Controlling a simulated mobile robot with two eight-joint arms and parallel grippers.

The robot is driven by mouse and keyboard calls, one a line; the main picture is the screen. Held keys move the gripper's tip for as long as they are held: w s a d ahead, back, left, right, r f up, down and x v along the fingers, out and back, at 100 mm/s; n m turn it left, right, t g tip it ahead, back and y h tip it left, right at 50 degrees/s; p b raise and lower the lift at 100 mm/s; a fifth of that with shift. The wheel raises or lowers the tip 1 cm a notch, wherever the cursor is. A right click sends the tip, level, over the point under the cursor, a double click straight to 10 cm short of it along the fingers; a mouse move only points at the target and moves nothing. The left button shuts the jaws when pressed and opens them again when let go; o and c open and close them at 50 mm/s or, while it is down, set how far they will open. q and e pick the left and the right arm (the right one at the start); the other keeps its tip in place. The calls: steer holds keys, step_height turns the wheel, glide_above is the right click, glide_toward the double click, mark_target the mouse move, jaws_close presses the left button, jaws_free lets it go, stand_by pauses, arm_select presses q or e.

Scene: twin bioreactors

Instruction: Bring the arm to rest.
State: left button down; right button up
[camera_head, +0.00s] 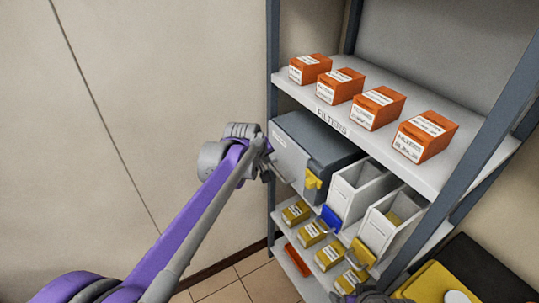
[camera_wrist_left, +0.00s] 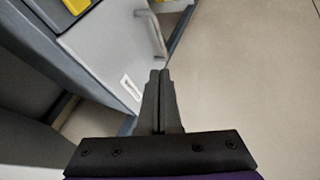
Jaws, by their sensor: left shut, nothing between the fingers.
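My left arm, purple and grey, reaches in from the lower left of the head view. Its gripper (camera_head: 270,168) is beside the left post of the shelf rack, in front of the grey box (camera_head: 318,142) on the middle shelf. In the left wrist view the two dark fingers (camera_wrist_left: 159,76) are together with nothing between them. The pale front of the box (camera_wrist_left: 110,45) and its bar handle (camera_wrist_left: 151,34) lie beyond and to the left of the fingertips. I cannot tell how wide the gap to the handle is.
The shelf rack (camera_head: 273,70) holds several orange filter boxes (camera_head: 377,108) on top. Several yellow boxes (camera_head: 311,234) are below. The bare wall (camera_head: 150,100) side at left is clear.

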arm_select(q)
steer(key=s+a+m+y, duration=0.1)
steer(key=s+a, duration=0.3)
steer(key=s, duration=0.4)
steer(key=s+a+m, duration=0.1)
steer(key=s+a, duration=0.3)
steer(key=s, duration=0.4)
steer(key=s+a+f+m, duration=0.1)
steer(key=s+a+f, duration=0.1)
steer(key=s+f, duration=0.3)
steer(key=s+a+f+m+g+y, duration=0.1)
steer(key=s+f, duration=0.4)
steer(key=s, duration=0.9)
steer(key=shift+a+m, duration=0.8)
steer(key=shift+a, duration=0.35)
steer(key=shift+f, duration=0.1)
